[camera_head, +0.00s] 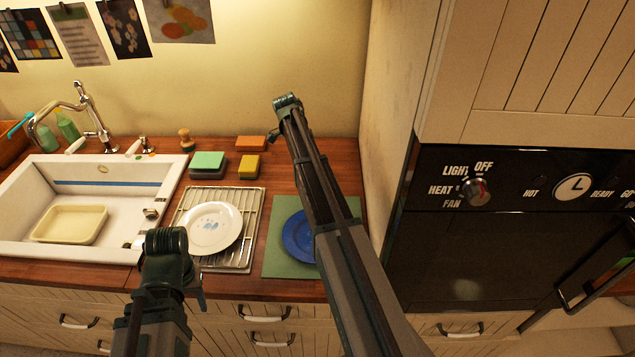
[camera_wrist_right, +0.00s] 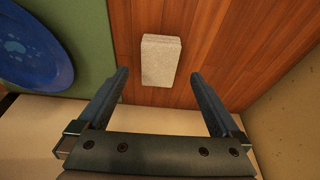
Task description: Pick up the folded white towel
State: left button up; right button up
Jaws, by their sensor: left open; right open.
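The folded white towel (camera_wrist_right: 161,61) shows in the right wrist view as a small pale, thick rectangle on the wooden counter. My right gripper (camera_wrist_right: 159,76) is open and empty. Its two fingers point toward the towel, one on either side of it in the picture, and do not visibly touch it. In the head view the towel does not show; my right arm crosses in front of the counter right of the blue plate. My left gripper (camera_head: 168,262) is over the counter's front edge by the sink; its fingers are hard to make out.
A blue plate (camera_wrist_right: 32,48) lies on a green mat (camera_wrist_right: 97,48) left of the towel. A white plate (camera_head: 213,232) sits on a wire rack (camera_head: 250,205). Sponges (camera_head: 207,160) stand behind. The sink (camera_head: 110,172) is left; a tall oven cabinet (camera_head: 388,120) bounds the right.

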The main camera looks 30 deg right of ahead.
jog(key=shift+f, duration=0.1)
jog(key=b+x, duration=0.5)
jog(key=shift+s+d, duration=0.15)
jog(key=shift+s, duration=0.05)
jog(key=shift+c, duration=0.2)
jog(key=c, duration=1.4)
jog(key=shift+o, duration=0.2)
